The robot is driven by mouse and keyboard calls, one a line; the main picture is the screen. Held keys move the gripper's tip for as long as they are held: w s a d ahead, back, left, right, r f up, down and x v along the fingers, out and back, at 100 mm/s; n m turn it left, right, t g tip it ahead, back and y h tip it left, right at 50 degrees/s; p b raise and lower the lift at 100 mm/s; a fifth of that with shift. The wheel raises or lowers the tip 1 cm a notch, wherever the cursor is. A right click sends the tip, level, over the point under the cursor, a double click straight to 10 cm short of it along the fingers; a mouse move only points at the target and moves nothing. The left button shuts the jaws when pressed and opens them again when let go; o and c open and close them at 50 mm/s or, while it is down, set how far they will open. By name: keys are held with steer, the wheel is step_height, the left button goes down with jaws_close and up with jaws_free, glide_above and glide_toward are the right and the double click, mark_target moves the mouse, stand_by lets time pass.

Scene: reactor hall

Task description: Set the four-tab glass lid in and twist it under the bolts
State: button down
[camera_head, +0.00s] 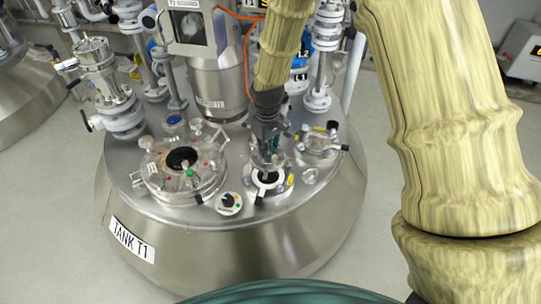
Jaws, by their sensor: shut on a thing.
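My gripper (269,152) points down over the top of the tank marked TANK T1 (318,237). Its jaws are shut on the glass lid, which is small and hard to make out at the fingertips. Just below and in front of the jaws is a small round port (268,189) with a pale ring, a dark middle and bolts around it. I cannot tell whether the lid's tabs touch the port or sit between the bolts.
A large clamped manway cover (183,172) lies left of the port. A round dial (229,203) sits at the front. Another small fitting (318,142) stands to the right. Tall valve pipework (112,98) and a motor column (218,85) rise behind.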

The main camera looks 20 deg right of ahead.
steer(key=shift+f+b, duration=3.95)
steer(key=shift+b, duration=0.6)
steer(key=shift+p, duration=0.3)
steer(key=shift+w+f, duration=0.1)
steer(key=shift+f, duration=0.25)
steer(key=shift+r+n+p, duration=0.1)
steer(key=shift+n+p, duration=2.2)
steer(key=shift+p, duration=0.2)
steer(key=c, duration=1.4)
jaws_free()
step_height(320, 180, up, 6)
steer(key=p, duration=0.5)
